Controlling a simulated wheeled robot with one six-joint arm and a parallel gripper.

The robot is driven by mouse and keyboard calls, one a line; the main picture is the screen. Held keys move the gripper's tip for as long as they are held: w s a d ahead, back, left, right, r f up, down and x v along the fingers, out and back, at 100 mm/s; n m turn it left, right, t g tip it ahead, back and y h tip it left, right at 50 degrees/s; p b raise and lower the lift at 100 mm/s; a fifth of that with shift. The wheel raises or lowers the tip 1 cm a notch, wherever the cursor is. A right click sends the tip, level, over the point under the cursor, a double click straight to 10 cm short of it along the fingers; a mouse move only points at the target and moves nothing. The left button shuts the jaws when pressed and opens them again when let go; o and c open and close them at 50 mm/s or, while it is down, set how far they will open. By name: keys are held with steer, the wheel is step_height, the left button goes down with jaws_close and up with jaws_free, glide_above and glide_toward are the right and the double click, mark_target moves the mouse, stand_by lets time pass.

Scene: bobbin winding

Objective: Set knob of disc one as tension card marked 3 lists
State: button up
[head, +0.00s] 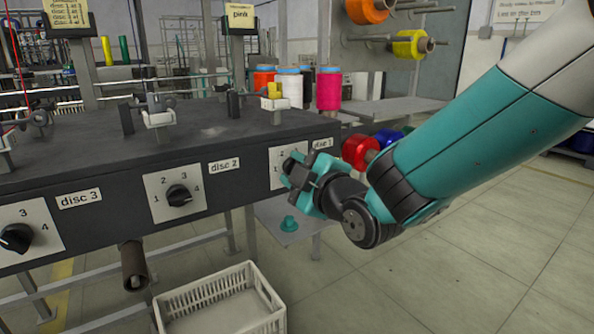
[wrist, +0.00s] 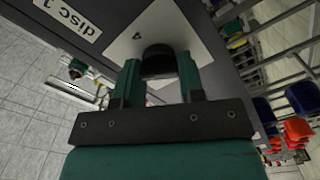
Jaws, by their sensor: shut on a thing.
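The disc one knob (wrist: 158,62) is black and sits on a white dial plate (wrist: 128,48) with the label "disc 1" (wrist: 70,17) beside it. My gripper (wrist: 159,78) is shut on this knob, one green finger on each side. In the head view my gripper (head: 298,172) covers most of the disc one dial plate (head: 277,168), and the pointer direction cannot be read. A yellow card (head: 67,14) at the upper left lists discs, but its values are too small to read and its mark is not visible.
The disc 2 knob (head: 179,195) and disc 3 knob (head: 15,238) are on the same dark panel, to the left. A white crate (head: 222,300) is on the floor below. Coloured spools (head: 328,90) stand behind.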

steer(key=o, duration=0.9)
steer(key=shift+o, duration=0.2)
steer(key=b+v, duration=1.1)
steer(key=v, duration=0.6)
steer(key=shift+s, duration=0.2)
steer(key=shift+d, duration=0.1)
